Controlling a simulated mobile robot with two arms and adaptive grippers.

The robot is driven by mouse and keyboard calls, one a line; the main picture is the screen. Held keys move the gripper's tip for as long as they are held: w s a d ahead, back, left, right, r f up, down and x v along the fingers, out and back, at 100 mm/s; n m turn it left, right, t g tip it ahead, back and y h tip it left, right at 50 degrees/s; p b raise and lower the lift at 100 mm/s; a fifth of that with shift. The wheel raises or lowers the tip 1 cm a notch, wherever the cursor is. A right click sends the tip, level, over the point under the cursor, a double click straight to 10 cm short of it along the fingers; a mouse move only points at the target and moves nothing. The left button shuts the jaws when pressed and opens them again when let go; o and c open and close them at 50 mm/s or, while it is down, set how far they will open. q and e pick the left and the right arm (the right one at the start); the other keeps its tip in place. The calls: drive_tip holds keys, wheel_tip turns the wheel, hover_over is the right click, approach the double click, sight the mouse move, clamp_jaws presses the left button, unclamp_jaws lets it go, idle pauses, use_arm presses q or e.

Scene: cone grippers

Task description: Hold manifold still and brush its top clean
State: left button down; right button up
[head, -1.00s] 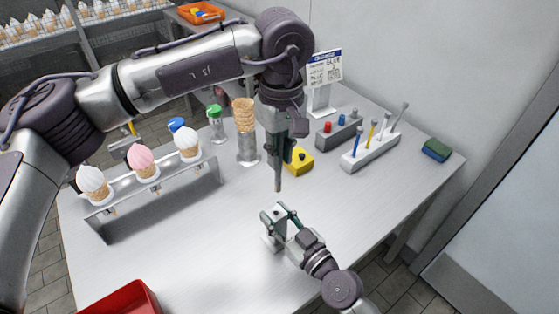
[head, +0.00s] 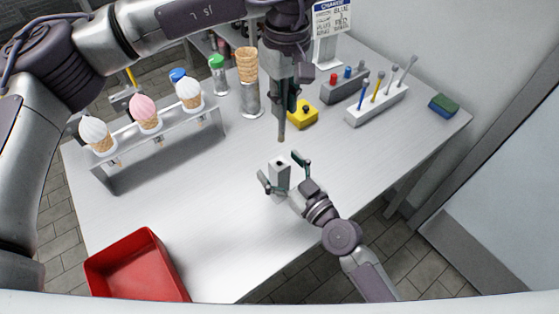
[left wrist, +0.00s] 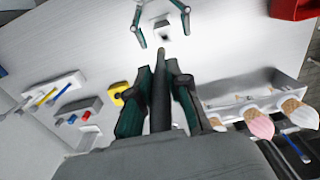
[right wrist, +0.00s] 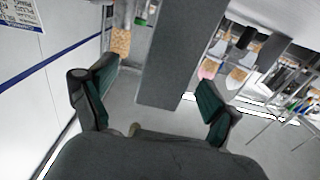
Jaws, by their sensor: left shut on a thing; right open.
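The manifold (head: 280,178) is a small light grey upright block on the front middle of the table. In the left wrist view its top shows a dark opening (left wrist: 165,38). My right gripper (head: 281,166) is open, with one finger on each side of the manifold and gaps visible. The right wrist view shows the grey block (right wrist: 168,60) between the spread fingers. My left gripper (head: 284,98) is shut on a dark slim brush (head: 281,128), which points down. Its tip is above and just behind the manifold, apart from it.
A rack with ice-cream cones (head: 145,130) stands at left. A red tray (head: 140,262) is front left. A yellow block (head: 303,116), a tool holder (head: 377,108) and a blue-green sponge (head: 444,106) are behind and right. The table around the manifold is clear.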

drive_tip(key=shift+o, duration=0.2)
drive_tip(key=v, duration=1.2)
drive_tip(key=shift+a, duration=0.1)
